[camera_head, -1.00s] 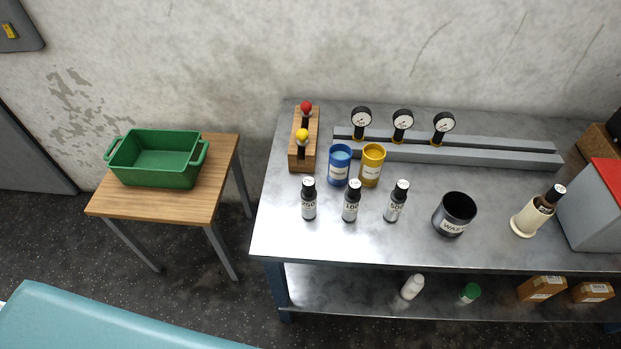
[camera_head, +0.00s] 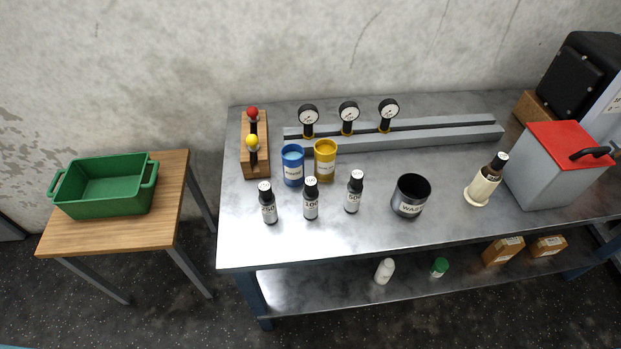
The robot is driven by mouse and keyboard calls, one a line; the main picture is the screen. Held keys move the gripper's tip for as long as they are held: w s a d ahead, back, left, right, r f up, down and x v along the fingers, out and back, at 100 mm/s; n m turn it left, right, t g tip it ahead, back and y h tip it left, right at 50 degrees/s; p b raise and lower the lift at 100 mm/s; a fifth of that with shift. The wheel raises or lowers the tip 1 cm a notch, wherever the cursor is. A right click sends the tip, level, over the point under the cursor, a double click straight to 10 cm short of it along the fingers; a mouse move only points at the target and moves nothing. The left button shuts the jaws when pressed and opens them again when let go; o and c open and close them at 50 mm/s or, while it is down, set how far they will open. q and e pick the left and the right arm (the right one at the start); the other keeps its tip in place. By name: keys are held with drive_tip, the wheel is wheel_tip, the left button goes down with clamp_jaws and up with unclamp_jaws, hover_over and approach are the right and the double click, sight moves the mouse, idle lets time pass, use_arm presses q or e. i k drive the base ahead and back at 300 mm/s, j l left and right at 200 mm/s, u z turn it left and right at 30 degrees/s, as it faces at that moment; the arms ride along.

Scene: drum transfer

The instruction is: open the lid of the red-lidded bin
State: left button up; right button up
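The red-lidded bin (camera_head: 548,182) is a grey box at the right end of the metal workbench. Its red lid (camera_head: 568,146) lies flat and closed on top. A black handle (camera_head: 590,153) sits at the lid's right side. Neither of my grippers shows in the head view.
On the metal bench (camera_head: 330,236) stand a cream bottle holder (camera_head: 482,190) close left of the bin, a black waste cup (camera_head: 411,196), several bottles and gauges. A black machine (camera_head: 572,75) stands behind the bin. A green crate (camera_head: 105,190) is on a wooden table.

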sight(567, 142)
drive_tip(key=z, duration=1.55)
